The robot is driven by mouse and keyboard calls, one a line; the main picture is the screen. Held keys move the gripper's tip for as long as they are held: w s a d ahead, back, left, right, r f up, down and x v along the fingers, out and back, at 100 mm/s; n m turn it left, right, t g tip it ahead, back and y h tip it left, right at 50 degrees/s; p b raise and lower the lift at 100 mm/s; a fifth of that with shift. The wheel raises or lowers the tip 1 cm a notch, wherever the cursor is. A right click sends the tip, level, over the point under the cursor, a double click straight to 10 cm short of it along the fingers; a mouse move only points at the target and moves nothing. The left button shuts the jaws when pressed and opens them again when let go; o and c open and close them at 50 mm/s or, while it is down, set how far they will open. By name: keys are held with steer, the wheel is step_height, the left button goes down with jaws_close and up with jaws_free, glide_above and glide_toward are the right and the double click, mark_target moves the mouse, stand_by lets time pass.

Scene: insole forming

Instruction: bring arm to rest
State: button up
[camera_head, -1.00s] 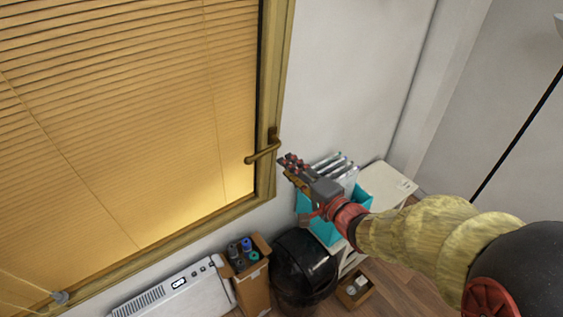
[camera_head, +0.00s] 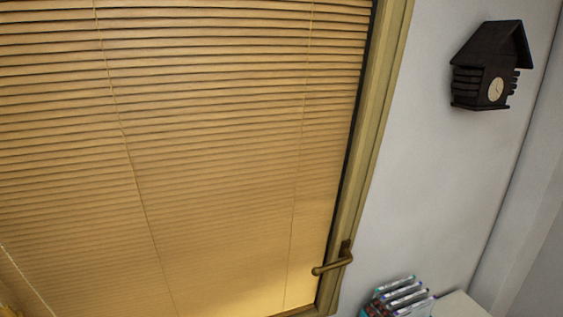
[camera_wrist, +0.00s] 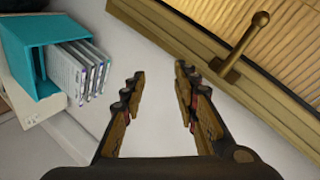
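My gripper (camera_wrist: 157,105) shows in the wrist view with its two fingers apart and nothing between them. Behind the gap is the plain white wall (camera_wrist: 155,55). The gripper and arm do not show in the head view. The window handle (camera_wrist: 243,42) lies to the right of the fingers in the wrist view, apart from them. The handle also shows in the head view (camera_head: 333,263), on the window frame (camera_head: 375,150).
A teal file holder (camera_wrist: 30,50) with several binders (camera_wrist: 82,72) stands left of the fingers. The binders (camera_head: 402,297) also show at the bottom of the head view. A dark cuckoo clock (camera_head: 490,70) hangs on the wall. Closed blinds (camera_head: 200,150) cover the window.

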steer(key=s+d+f+n+g+h+b, duration=0.45)
steer(key=s+d+f+g, duration=0.3)
steer(key=s, duration=0.35)
steer(key=s+a+f+n+y+b, duration=0.1)
steer(key=s+a+f+n+b, duration=0.2)
steer(key=a+b, duration=0.4)
steer(key=s+a+f+n+y+b, duration=0.2)
steer(key=s+a+f+b, duration=0.3)
steer(key=b, duration=0.9)
steer(key=s+a+n, duration=0.1)
steer(key=s+a, duration=0.1)
steer(key=shift+a, duration=0.35)
